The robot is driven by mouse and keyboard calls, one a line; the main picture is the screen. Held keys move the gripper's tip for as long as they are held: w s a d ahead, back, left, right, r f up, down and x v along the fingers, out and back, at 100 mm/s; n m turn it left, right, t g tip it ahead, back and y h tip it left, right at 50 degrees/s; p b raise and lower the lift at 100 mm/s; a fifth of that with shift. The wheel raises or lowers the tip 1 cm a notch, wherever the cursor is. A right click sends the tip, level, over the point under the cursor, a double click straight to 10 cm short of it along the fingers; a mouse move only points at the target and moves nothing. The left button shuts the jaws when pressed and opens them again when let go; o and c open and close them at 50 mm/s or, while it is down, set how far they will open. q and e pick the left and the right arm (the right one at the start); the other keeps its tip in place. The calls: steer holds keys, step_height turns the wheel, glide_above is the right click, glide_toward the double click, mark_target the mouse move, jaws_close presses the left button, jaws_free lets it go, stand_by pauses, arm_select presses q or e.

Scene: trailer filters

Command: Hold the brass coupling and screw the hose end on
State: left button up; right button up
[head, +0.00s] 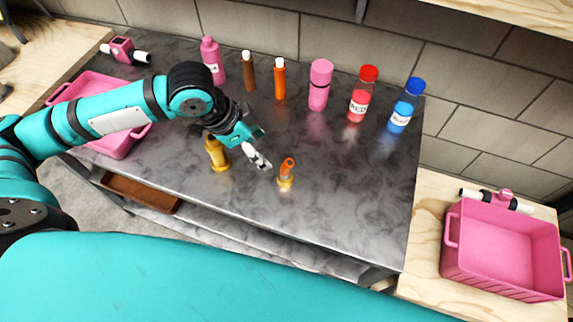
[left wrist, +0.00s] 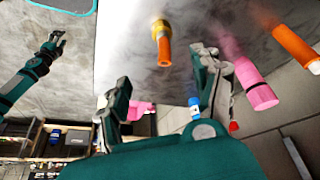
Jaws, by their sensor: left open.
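A short upright piece with an orange top and a brass-coloured base (head: 286,173) stands on the dark worktop. In the left wrist view, its orange part and brass collar (left wrist: 162,42) lie ahead, beyond the gap between my fingers. A taller brass-coloured piece (head: 215,155) stands to its left, just below my left wrist. I cannot tell which one is the coupling. My left gripper (head: 261,160) is open and empty, just left of the orange-topped piece and apart from it. My right gripper (left wrist: 55,45) shows small at the left of the left wrist view; its opening is unclear.
Several bottles line the back of the worktop (head: 345,205), including a pink one (head: 319,86), a red-capped one (head: 362,95) and a blue one (head: 404,108). A pink crate (head: 487,272) stands at the right, another pink tray (head: 120,146) behind my left arm. The worktop's right part is clear.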

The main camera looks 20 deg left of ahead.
mark_target(286, 173)
arm_select(q)
steer(key=shift+a, duration=0.25)
steer(key=p+x, duration=0.1)
steer(key=x, duration=1.1)
steer(key=shift+w+f, duration=0.1)
steer(key=shift+f, duration=0.05)
steer(key=shift+p, duration=0.3)
steer(key=shift+w+d+f, duration=0.15)
steer(key=shift+f, duration=0.2)
steer(key=p+x, duration=0.1)
steer(key=x, duration=0.3)
steer(key=shift+w+f, duration=0.15)
